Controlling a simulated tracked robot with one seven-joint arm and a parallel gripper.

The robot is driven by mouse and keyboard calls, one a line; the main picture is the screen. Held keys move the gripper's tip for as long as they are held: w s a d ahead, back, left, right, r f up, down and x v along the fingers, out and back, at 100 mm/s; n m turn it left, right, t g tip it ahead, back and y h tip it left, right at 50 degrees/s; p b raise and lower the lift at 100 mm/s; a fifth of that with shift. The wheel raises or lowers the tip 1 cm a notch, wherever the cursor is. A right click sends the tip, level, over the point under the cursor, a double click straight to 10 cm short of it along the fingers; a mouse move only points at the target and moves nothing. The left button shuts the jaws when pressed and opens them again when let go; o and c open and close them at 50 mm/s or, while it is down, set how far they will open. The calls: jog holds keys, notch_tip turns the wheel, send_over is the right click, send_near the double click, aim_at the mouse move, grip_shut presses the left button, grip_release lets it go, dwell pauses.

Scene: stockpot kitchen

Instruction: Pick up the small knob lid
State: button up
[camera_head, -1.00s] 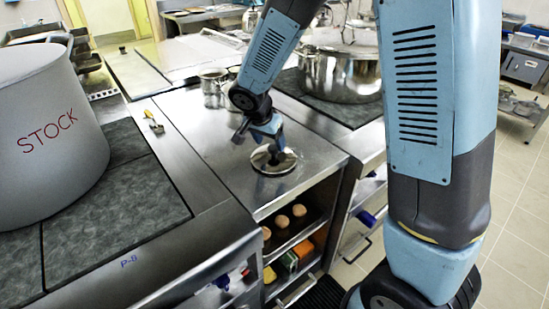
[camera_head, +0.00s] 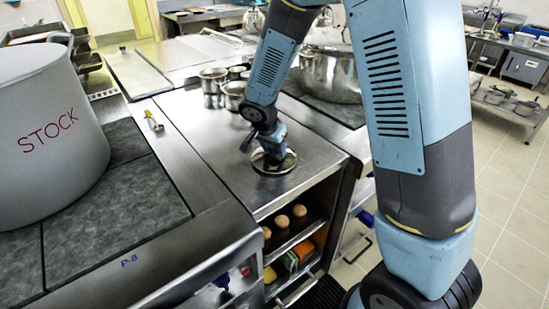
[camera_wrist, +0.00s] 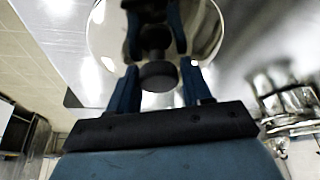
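The small knob lid (camera_head: 290,161) is a round, shiny metal lid lying flat on the steel counter. Its dark knob (camera_wrist: 157,74) stands up in the middle in the wrist view. My gripper (camera_head: 273,163) points down over the lid and hides most of its middle in the head view. In the wrist view my gripper (camera_wrist: 155,32) has one blue finger on each side of the knob. The fingers look open around it, with narrow gaps; contact is hard to make out. The lid's shiny disc (camera_wrist: 208,35) spreads beyond both fingers.
A large grey stockpot (camera_head: 45,130) stands on the left. Small metal pots (camera_head: 234,95) stand behind the lid, and a bigger pot (camera_head: 330,75) is at the back right. A yellow-handled tool (camera_head: 153,122) lies to the left. Shelves with round brown items (camera_head: 282,221) open below the counter.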

jog(key=c, duration=0.7)
